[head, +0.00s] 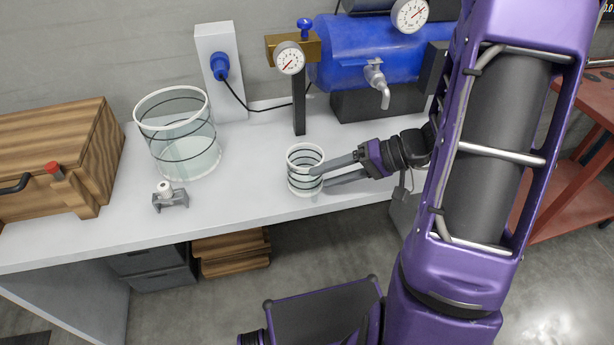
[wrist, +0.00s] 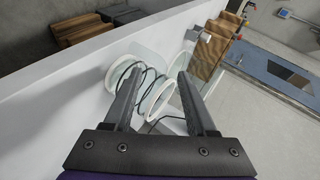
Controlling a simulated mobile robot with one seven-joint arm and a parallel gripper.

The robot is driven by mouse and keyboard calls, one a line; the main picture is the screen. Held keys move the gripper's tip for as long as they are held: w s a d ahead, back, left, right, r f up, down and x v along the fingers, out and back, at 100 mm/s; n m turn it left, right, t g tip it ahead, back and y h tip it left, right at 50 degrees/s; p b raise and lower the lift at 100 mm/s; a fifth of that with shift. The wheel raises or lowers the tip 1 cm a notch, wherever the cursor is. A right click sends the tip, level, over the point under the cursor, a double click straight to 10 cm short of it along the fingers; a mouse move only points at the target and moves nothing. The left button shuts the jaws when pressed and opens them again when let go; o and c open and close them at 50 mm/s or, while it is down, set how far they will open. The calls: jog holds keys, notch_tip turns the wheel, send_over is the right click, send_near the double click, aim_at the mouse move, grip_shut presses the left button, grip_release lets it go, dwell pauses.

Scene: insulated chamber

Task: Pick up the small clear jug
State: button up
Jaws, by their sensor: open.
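The small clear jug (head: 304,174), with white rims and dark bands, stands upright near the front edge of the white bench in the head view. My gripper (head: 320,177) is open, with its fingertips at the jug's right side. In the wrist view, the small jug's white rings and dark bands (wrist: 159,100) show between and just past my two fingers (wrist: 159,72). The left finger covers part of the jug. I cannot tell whether either finger touches it.
A larger clear jug (head: 184,148) stands to the left on the bench (head: 245,188), with a small metal fitting (head: 171,198) before it. A gauge post (head: 299,105) stands close behind. A blue tank (head: 365,50) with a tap is behind right; a wooden chest (head: 60,145) is far left.

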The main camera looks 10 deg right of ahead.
aim_at(312, 181)
jog(key=shift+x, duration=3.55)
grip_shut()
